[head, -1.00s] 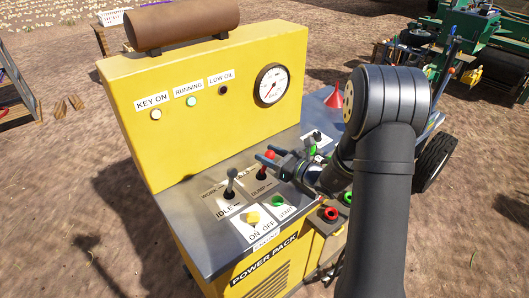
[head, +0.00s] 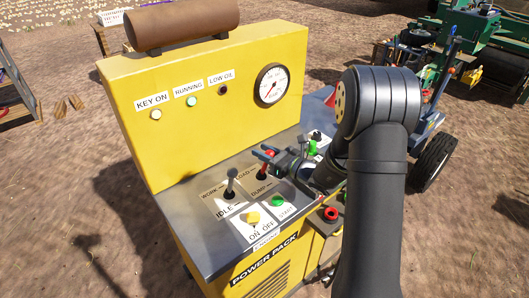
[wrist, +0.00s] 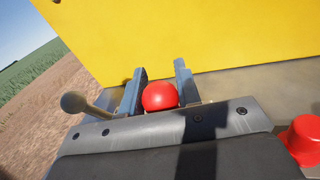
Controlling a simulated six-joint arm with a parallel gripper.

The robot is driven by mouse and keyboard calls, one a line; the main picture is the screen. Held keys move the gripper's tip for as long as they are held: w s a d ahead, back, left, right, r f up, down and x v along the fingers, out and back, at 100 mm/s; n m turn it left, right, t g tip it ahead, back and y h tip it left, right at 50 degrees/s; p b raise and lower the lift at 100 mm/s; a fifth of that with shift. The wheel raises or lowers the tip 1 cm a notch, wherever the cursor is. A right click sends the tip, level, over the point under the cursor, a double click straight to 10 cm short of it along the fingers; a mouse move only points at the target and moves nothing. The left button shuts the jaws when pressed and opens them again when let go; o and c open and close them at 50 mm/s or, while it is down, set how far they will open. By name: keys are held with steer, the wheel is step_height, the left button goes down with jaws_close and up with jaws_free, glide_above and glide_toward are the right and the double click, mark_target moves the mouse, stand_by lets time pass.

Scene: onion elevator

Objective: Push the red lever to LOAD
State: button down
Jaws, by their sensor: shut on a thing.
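The red lever (head: 264,167) stands on the grey control panel of the yellow power pack, between the LOAD label (head: 243,173) behind and the DUMP label (head: 260,190) in front. My gripper (head: 268,151) is at the lever's top, reaching in from the right. In the wrist view the round red knob of the lever (wrist: 160,96) sits between the two fingers of my gripper (wrist: 160,70), which are shut on it. The lower part of the lever is hidden there by the gripper body.
A grey-knobbed lever (head: 231,174) by WORK and IDLE stands just left. A yellow knob (head: 252,217) and a green START button (head: 278,201) are in front. The yellow upright housing (head: 190,130) with its gauge (head: 271,86) rises behind. A red button (head: 331,214) is at the right.

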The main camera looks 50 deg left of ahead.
steer(key=a+f+m+t+h, duration=0.1)
steer(key=a+h, duration=0.5)
steer(key=a, duration=0.2)
steer(key=shift+a+f, duration=0.2)
steer(key=shift+f, duration=0.05)
stand_by(0.4)
steer(key=shift+f, duration=0.1)
steer(key=c, duration=1.1)
jaws_free()
